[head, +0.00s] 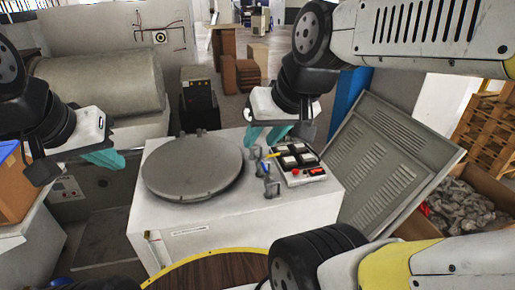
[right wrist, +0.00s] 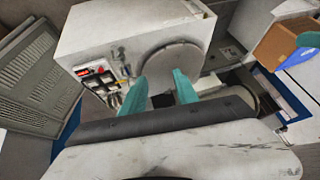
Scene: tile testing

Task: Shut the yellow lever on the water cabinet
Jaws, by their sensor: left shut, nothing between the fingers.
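The water cabinet (head: 215,225) is a white box with a round grey lid (head: 192,165) and a control panel (head: 299,164) on top. The small yellow lever (head: 273,155) sticks out between the lid and the panel, beside blue-grey valve handles (head: 270,185). My right gripper (head: 267,136) is above the cabinet's back edge, behind the lever in the head view, with its teal fingers apart and empty. My left gripper (head: 103,158) is shut and empty, left of the cabinet.
A grey louvred panel (head: 385,160) leans at the cabinet's right. A cardboard box of grey scraps (head: 465,208) is beyond it. A round wooden table with a yellow rim (head: 215,272) is in front.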

